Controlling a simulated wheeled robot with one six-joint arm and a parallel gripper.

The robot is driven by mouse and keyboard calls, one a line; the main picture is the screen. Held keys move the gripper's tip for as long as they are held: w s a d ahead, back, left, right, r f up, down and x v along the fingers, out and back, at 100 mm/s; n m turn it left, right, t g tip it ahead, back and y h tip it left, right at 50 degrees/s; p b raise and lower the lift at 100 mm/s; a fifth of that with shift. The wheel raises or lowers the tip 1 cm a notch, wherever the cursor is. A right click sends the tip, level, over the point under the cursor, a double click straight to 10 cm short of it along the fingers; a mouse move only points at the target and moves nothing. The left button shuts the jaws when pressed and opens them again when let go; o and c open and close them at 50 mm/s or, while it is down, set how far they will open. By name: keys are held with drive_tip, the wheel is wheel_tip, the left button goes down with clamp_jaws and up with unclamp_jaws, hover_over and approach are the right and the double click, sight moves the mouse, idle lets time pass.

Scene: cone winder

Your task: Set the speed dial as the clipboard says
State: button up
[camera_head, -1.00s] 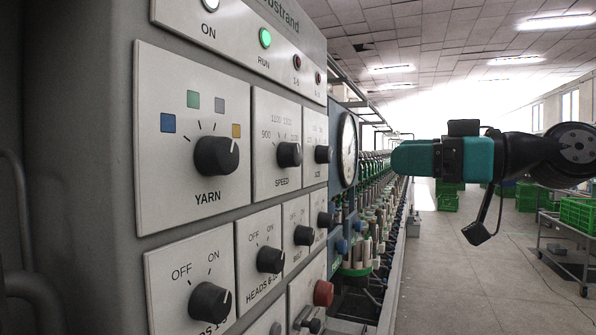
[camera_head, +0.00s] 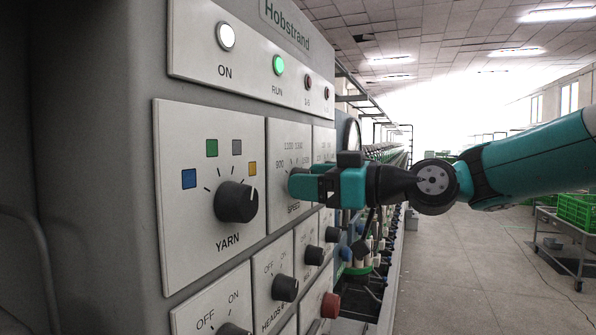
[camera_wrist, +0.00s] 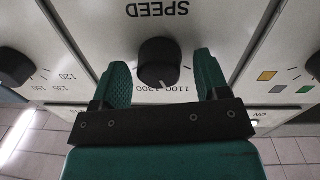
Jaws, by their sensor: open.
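The speed dial (camera_wrist: 159,62) is a black knob on a pale panel, upside down in the wrist view under the word SPEED. Its white mark points away from that word, toward the upper numbers, which are partly hidden; I cannot read the exact setting. My gripper (camera_wrist: 161,64) is open, with one green finger on each side of the knob; I cannot tell whether either touches it. In the head view, my gripper (camera_head: 312,184) is at the speed panel (camera_head: 281,140) and hides most of the knob. No clipboard is in view.
The larger yarn dial (camera_head: 236,202) is left of the speed panel. Heads switches (camera_head: 285,288) and a red button (camera_head: 331,305) are below. The green RUN lamp (camera_head: 278,65) is lit. Open floor lies right, with a cart of green crates (camera_head: 577,211).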

drive_tip(key=shift+a, duration=0.1)
drive_tip(key=c, duration=0.9)
drive_tip(key=shift+m, duration=0.3)
drive_tip(key=shift+w+m+g+p, duration=0.15)
drive_tip(key=shift+m+p, duration=1.2)
drive_tip(key=shift+m, duration=2.35)
drive_tip(key=shift+w+m+g+p, duration=0.2)
drive_tip(key=shift+m+p, duration=1.1)
drive_tip(key=shift+m, duration=2.4)
drive_tip(key=shift+s, duration=0.15)
